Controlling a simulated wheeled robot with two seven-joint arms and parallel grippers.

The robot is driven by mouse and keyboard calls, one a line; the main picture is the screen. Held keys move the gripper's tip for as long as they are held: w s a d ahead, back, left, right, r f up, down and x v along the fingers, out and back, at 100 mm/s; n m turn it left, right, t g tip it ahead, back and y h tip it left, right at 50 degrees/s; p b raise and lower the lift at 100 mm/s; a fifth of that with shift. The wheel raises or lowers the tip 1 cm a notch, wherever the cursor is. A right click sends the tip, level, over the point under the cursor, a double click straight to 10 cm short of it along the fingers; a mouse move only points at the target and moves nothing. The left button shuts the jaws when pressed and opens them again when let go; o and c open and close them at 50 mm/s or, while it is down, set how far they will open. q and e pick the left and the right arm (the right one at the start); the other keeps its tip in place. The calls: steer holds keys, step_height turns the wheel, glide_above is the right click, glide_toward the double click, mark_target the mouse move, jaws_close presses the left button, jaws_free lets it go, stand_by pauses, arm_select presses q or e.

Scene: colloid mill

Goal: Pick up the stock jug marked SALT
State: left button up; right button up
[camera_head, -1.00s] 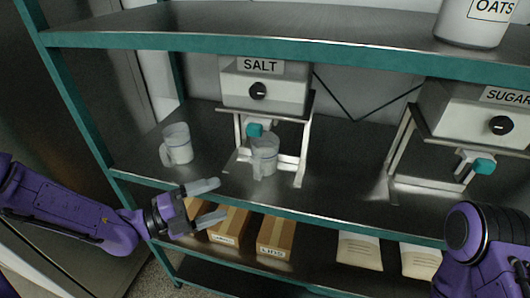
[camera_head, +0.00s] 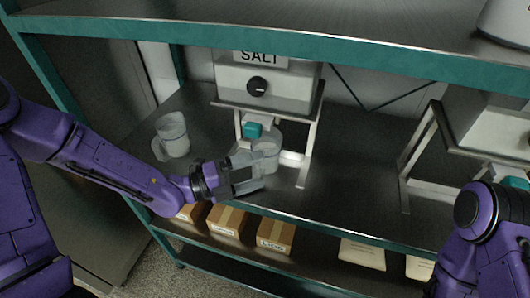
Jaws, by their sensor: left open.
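A clear, whitish jug (camera_head: 267,147) stands on the metal shelf under the teal spout (camera_head: 252,130) of the dispenser labelled SALT (camera_head: 265,80). My left gripper (camera_head: 254,170) is open at the near left side of this jug and overlaps its lower part in the view. I cannot tell whether the fingers touch it or are around it. A second similar jug (camera_head: 174,138) stands further left on the shelf, its handle towards the left. No marking is readable on either jug. My right arm shows at the lower right, but its gripper is out of view.
The dispenser stand's metal legs (camera_head: 309,153) flank the jug closely. A second dispenser (camera_head: 490,120) stands to the right. Bare shelf (camera_head: 355,165) lies between them. An upper shelf (camera_head: 300,58) overhangs. Cardboard boxes (camera_head: 228,220) and pale bags (camera_head: 361,252) lie on the shelf below.

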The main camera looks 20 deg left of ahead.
arm_select(q)
steer(key=x, duration=0.3)
steer(key=shift+d+f+p, duration=0.1)
steer(key=shift+d+p, duration=0.25)
steer(key=shift+a, duration=0.1)
steer(key=c, duration=1.3)
